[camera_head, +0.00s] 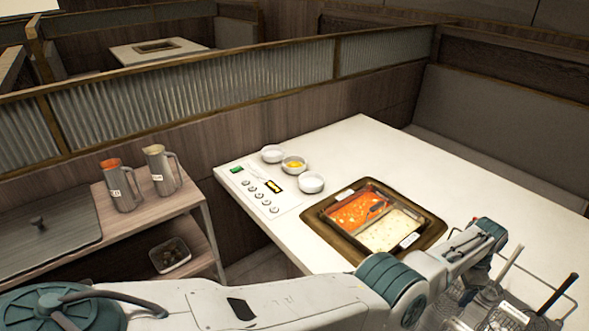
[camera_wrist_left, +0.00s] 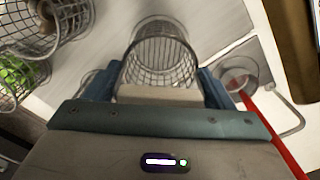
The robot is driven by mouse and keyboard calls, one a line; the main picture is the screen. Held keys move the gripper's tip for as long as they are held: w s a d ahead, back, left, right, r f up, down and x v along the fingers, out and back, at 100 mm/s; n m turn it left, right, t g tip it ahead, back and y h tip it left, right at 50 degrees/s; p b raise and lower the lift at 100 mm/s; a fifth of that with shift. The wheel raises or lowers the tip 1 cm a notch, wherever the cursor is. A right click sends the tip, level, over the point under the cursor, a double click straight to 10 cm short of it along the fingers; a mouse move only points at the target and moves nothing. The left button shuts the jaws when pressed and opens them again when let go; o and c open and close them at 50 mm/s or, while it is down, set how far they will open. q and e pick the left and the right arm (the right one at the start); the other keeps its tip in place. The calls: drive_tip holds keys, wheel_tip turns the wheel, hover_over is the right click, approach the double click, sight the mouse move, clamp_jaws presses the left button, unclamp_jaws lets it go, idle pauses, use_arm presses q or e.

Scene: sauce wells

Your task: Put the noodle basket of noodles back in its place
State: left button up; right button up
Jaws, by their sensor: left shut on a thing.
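A wire-mesh basket (camera_wrist_left: 160,58) is between the fingers of my left gripper (camera_wrist_left: 158,82) in the left wrist view. The gripper is shut on it. A pale block (camera_wrist_left: 160,92) shows between the fingers at the basket's near end. I cannot make out noodles inside the mesh. In the head view my left arm reaches across to the lower right, and its fingertips are hard to make out there. My right gripper is not in view.
In the left wrist view, another wire basket (camera_wrist_left: 35,38) and one with green leaves (camera_wrist_left: 10,78) are at left. A clear container (camera_wrist_left: 240,72) and a red stick (camera_wrist_left: 272,135) are at right. The two-part hotpot (camera_head: 378,215) sits in the table (camera_head: 480,165).

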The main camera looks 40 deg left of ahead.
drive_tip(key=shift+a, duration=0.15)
use_arm(q)
drive_tip(key=o, duration=1.1)
drive_tip(key=shift+f, duration=0.1)
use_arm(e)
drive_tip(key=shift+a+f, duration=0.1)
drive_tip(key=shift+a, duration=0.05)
use_arm(q)
drive_tip(key=shift+r+p, duration=0.95)
drive_tip(key=shift+r, duration=0.05)
wheel_tip(320, 180, up, 9)
drive_tip(key=p, duration=0.9)
drive_tip(key=shift+r, duration=0.15)
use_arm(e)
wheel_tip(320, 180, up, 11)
use_arm(q)
drive_tip(key=shift+f, duration=0.2)
